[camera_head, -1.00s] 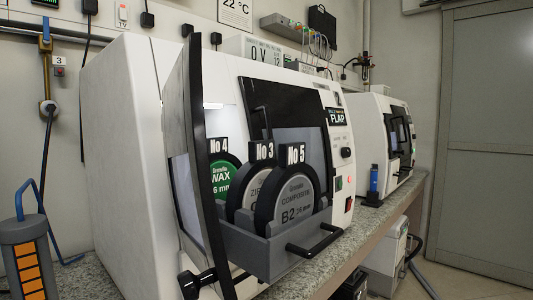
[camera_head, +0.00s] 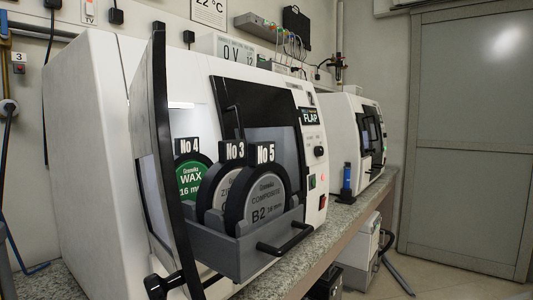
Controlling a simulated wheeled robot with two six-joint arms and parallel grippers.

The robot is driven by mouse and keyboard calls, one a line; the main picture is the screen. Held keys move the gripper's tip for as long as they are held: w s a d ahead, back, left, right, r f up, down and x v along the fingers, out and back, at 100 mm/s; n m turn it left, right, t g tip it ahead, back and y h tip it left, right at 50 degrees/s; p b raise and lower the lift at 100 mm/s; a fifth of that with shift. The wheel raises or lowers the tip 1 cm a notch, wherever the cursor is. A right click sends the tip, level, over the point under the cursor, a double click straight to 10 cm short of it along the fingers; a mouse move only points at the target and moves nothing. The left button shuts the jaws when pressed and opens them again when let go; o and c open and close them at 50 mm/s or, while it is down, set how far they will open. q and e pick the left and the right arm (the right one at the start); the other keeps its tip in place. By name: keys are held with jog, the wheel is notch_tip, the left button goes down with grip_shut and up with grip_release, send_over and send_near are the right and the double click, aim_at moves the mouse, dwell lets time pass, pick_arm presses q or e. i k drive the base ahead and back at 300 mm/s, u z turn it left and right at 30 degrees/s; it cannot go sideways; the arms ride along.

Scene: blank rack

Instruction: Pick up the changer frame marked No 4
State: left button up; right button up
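The changer frame marked No 4 (camera_head: 189,178) holds a green disc labelled WAX and stands upright at the left end of the grey tray (camera_head: 213,249). The tray sticks out of the open front of the white machine (camera_head: 95,150). Frames No 3 (camera_head: 217,188) and No 5 (camera_head: 264,203) stand in the tray to its right, and No 3 is partly hidden by No 5. The lower part of No 4 is hidden by the tray wall and frame No 3. Neither of my grippers is in view.
The machine's open dark door (camera_head: 168,160) stands at the left of the tray. A black handle (camera_head: 286,240) juts from the tray front. A second white machine (camera_head: 343,140) and a blue bottle (camera_head: 347,178) stand farther right on the counter (camera_head: 345,222). Floor is free at right.

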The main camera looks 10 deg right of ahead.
aim_at(191, 165)
jog(key=z, duration=0.95)
jog(key=k, duration=0.45)
jog(key=u, duration=0.95)
